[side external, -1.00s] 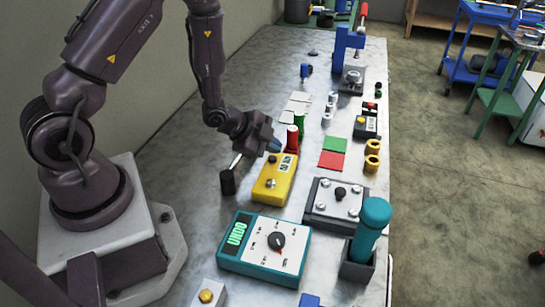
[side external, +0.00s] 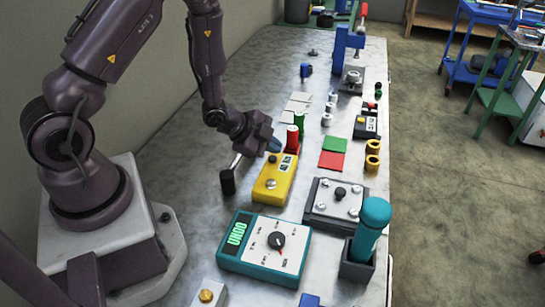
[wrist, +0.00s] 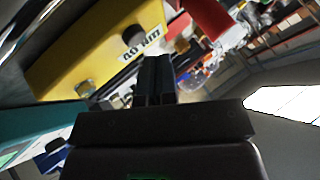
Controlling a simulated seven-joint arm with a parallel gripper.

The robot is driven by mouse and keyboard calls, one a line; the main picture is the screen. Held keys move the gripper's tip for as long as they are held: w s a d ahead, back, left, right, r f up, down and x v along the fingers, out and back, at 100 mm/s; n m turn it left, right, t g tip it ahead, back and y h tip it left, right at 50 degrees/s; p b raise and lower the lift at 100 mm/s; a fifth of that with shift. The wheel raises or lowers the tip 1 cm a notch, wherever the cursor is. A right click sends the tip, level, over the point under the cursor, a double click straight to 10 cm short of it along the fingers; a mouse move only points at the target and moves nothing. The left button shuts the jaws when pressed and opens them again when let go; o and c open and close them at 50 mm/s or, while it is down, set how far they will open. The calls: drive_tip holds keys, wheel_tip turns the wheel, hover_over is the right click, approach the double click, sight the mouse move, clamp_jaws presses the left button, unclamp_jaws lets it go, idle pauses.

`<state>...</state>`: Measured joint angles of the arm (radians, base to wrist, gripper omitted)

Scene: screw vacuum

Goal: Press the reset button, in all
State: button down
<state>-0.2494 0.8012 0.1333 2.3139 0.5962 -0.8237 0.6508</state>
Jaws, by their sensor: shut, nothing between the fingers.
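A yellow box (side external: 279,177) lies on the bench below and in front of my gripper (side external: 275,146). It has a small black button (side external: 272,159) at its far end, a pale label and a round silver knob (side external: 271,184) near its front. I cannot read which of these is the reset button. My gripper is shut and empty, with its fingertips close to the far end of the box; I cannot tell whether they touch it. In the wrist view the shut fingers (wrist: 155,78) are in the middle, with the yellow box (wrist: 85,50) at upper left.
A black post (side external: 228,182) with a lever is left of the box. A teal meter (side external: 240,263) is in front, and a grey plate (side external: 322,210) with screws to the right.

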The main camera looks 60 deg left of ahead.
sight(272, 159)
drive_tip(key=shift+f, duration=0.15)
idle(0.5)
drive_tip(key=shift+f, duration=0.25)
drive_tip(key=shift+f, duration=0.4)
idle(0.6)
drive_tip(key=shift+r, duration=0.85)
drive_tip(key=shift+r, duration=2.5)
